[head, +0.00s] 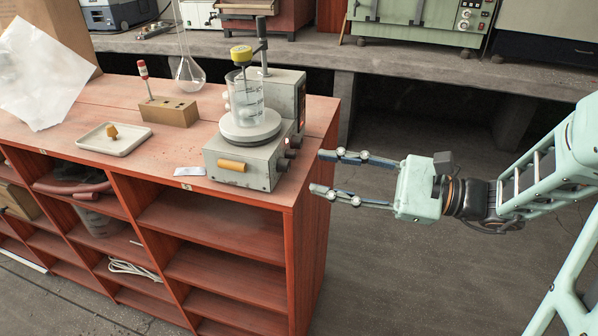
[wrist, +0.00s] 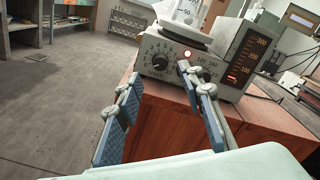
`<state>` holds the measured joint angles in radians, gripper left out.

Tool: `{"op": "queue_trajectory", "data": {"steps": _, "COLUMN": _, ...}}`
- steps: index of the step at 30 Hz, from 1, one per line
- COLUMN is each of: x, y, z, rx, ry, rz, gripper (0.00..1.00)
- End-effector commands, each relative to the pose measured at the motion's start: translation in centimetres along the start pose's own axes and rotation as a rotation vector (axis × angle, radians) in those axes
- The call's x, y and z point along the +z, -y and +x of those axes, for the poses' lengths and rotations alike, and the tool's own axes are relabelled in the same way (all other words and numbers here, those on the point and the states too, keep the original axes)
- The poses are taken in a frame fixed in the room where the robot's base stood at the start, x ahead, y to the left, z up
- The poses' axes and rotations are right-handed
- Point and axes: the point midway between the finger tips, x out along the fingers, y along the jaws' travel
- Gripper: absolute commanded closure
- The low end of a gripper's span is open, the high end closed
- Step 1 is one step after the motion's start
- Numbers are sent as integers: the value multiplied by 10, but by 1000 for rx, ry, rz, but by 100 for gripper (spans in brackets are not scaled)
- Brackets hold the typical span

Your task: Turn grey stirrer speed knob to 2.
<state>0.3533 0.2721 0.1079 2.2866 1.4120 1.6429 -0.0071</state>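The grey stirrer (head: 241,163) stands on the red wooden bench near its right end, with a glass beaker (head: 246,100) on its round plate. Its control panel faces my gripper. In the wrist view a dark round knob (wrist: 160,62) with a numbered dial sits at the panel's left, beside a lit red lamp (wrist: 187,53). Its pointer is too small to read. Another control (wrist: 204,75) is partly hidden by my right finger. My gripper (head: 319,171) is open and empty, right of the panel and apart from it. In the wrist view its fingertips (wrist: 160,76) appear below and beside the dial.
A red scale display (wrist: 247,57) is on the stirrer's side. A wooden block (head: 168,112) with a red-topped item, a white dish (head: 114,139) and a flask (head: 188,74) stand on the bench (head: 310,120). Open floor (head: 400,260) lies right of the bench.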

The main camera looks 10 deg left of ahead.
Motion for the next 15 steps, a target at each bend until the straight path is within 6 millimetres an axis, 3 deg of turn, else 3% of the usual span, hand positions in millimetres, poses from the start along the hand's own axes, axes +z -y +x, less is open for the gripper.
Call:
{"op": "queue_trajectory", "data": {"steps": 6, "x": -1, "y": -1, "z": 38, "rx": 3, "ry": 1, "rz": -1, "gripper": 65}}
{"op": "queue_trajectory", "data": {"steps": 15, "x": 0, "y": 0, "z": 54, "rx": 1, "ry": -2, "rz": 0, "gripper": 65}}
